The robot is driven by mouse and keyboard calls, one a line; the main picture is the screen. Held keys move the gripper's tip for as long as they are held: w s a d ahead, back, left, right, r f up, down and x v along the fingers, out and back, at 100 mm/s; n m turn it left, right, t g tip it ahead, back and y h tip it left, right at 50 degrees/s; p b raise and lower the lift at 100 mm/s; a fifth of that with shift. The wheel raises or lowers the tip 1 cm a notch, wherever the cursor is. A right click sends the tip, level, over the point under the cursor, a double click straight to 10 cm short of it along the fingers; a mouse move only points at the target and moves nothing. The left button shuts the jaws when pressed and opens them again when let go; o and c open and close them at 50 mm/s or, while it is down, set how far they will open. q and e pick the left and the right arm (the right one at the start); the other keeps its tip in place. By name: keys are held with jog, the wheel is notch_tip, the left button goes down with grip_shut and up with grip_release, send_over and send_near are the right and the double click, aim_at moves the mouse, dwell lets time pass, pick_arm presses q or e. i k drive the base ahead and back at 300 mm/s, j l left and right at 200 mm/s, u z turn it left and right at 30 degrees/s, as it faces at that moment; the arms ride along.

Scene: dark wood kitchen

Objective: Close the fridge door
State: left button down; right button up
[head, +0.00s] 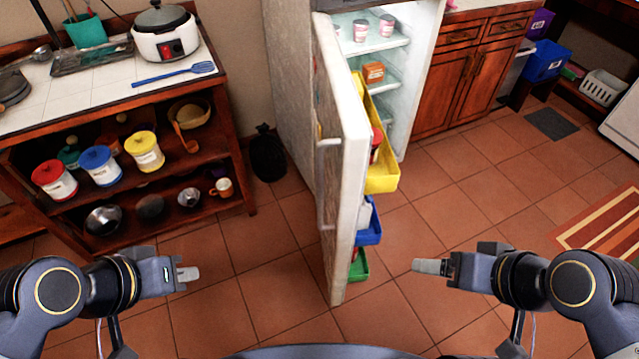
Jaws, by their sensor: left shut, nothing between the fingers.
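The fridge (294,70) stands at the back centre with its door (353,170) swung wide open toward me. The door's edge faces me, and its handle (321,185) is on the left side. Yellow, blue and green bins hang on the door's inner side, to the right. My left gripper (190,274) is shut and empty, left of the door and apart from it. My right gripper (424,266) is right of the door, also apart from it; its fingertips look together, with nothing seen between them.
A wooden shelf unit (228,150) with canisters, bowls and a rice cooker (165,38) stands at the left. A black bag-like object (268,155) is on the floor beside the fridge. Wooden cabinets (475,75) stand right of the fridge. A striped rug (610,225) lies at far right. Tiled floor is clear around the door.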

aim_at(343, 136)
jog(key=k+j+z, duration=0.1)
jog(key=k, duration=0.25)
jog(key=k+j+z, duration=0.1)
jog(key=k+j, duration=0.15)
jog(key=i+j+u, duration=0.25)
jog(key=i+j, duration=0.55)
